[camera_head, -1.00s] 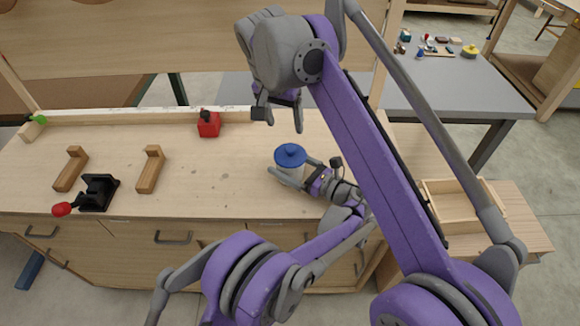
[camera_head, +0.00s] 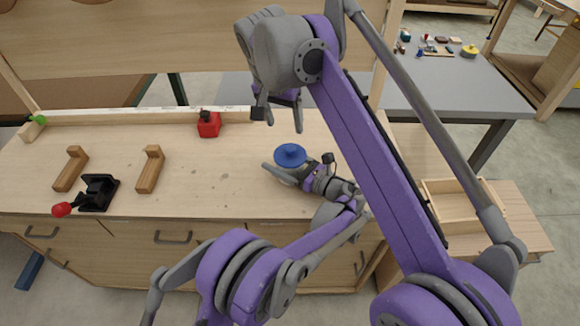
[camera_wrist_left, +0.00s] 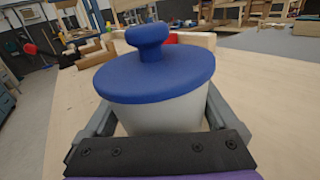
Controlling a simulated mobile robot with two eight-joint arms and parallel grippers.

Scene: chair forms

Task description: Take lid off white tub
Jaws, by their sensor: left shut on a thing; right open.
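The white tub (camera_wrist_left: 165,117) stands upright on the wooden worktop, with its blue lid (camera_head: 290,155) on top; the lid and its round knob also show in the left wrist view (camera_wrist_left: 155,75). My left gripper (camera_head: 283,176) is low over the worktop, with its fingers on either side of the tub's white body, under the lid's rim, shut on it. In the head view the tub's body is mostly hidden by the lid and gripper. My right gripper (camera_head: 279,112) hangs open and empty above the worktop, behind and slightly left of the lid, fingers pointing down.
A red block-like container (camera_head: 209,124) stands near the back rail. Wooden uprights (camera_head: 150,169) and a black stand (camera_head: 98,192) with a red-tipped item are at the left. An open wooden tray (camera_head: 465,205) is at the right. The worktop's middle is clear.

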